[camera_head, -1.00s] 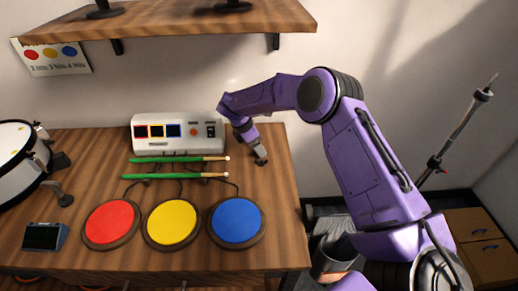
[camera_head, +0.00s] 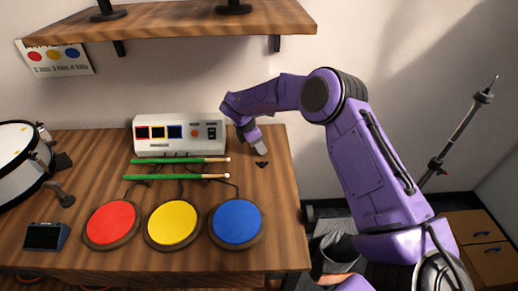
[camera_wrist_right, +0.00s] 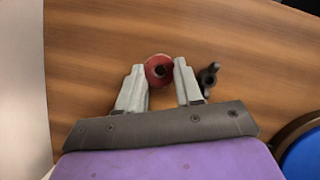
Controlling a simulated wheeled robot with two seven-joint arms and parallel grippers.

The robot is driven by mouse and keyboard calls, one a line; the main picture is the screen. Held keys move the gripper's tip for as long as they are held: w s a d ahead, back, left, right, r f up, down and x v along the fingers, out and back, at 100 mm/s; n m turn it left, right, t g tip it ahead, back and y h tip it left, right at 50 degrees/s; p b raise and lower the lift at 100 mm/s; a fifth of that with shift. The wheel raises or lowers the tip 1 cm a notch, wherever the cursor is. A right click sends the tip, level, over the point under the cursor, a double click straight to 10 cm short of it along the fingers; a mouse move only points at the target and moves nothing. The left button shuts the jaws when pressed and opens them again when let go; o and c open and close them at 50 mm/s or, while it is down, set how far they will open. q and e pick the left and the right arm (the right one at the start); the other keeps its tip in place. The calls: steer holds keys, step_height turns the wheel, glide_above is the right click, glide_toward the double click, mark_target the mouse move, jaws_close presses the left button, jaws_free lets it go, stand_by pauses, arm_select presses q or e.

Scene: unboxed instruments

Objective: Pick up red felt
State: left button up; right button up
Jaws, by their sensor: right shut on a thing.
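The red felt (camera_wrist_right: 158,70) is a small round red disc with a dark centre. In the right wrist view it sits between the fingertips of my right gripper (camera_wrist_right: 160,72), which is shut on it. In the head view my right gripper (camera_head: 261,149) is over the right part of the table, right of the white control box. The felt cannot be made out there. My left gripper is not in view.
A small black part (camera_wrist_right: 208,77) lies right beside the right finger; it also shows in the head view (camera_head: 262,164). Green drumsticks (camera_head: 180,160), a white control box (camera_head: 180,134) and red, yellow and blue pads (camera_head: 237,221) are to the left. A shelf (camera_head: 170,20) hangs above.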

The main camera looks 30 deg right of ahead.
steer(key=s+a+r+b, duration=0.2)
steer(key=s+a+r, duration=0.7)
steer(key=s+r, duration=0.1)
steer(key=shift+s+a+r+b, duration=0.15)
steer(key=shift+a+r+b, duration=0.2)
steer(key=shift+r, duration=0.55)
steer(key=shift+d, duration=0.1)
